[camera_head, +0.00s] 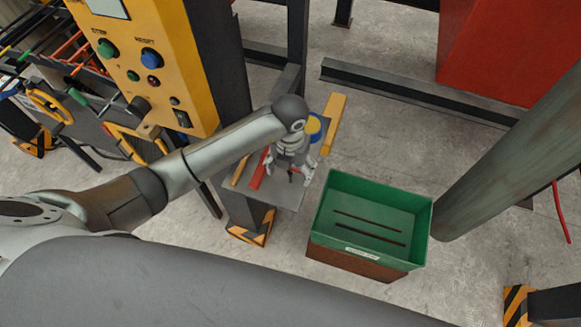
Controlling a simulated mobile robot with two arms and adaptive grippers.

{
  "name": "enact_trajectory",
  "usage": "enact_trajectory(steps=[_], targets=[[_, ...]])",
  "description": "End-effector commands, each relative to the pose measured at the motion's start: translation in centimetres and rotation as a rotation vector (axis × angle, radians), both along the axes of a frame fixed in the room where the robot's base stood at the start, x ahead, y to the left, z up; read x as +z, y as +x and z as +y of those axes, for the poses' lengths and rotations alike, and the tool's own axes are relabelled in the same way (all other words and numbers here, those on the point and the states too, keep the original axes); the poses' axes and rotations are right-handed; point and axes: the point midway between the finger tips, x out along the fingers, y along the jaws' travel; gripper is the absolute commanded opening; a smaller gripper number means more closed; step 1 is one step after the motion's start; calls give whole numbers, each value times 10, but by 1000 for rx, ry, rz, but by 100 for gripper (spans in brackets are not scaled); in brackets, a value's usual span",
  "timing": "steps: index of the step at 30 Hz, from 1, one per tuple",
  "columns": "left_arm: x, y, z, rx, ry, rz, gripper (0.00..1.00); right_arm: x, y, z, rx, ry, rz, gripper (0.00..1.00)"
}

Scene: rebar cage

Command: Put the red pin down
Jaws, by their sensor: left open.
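A red pin-like bar (259,170) lies on the small grey table (287,196), just left of my left gripper. My left gripper (289,177) points down over the table and is open. I see nothing clearly held between its fingers, though a small dark shape shows near the tips and I cannot tell what it is. Whether the left finger touches the red bar is unclear. My right gripper is not in view.
A yellow bar (240,170) and a blue and yellow round item (315,126) are on the table. A green bin (324,215) holding dark rods stands at its right. A yellow control panel (150,55) stands left.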

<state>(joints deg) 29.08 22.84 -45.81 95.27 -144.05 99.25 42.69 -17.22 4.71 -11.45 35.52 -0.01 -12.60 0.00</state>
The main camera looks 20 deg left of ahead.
Motion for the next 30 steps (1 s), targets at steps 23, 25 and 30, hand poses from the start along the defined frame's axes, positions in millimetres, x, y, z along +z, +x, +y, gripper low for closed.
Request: enact_trajectory(steps=[23, 25, 30], targets=[[119, -1, 0, 0, 0, -1, 77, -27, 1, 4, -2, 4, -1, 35], [121, -1, 0, 0, 0, -1, 77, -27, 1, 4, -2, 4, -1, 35], [122, -1, 0, 0, 0, 0, 77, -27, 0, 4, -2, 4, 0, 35]])
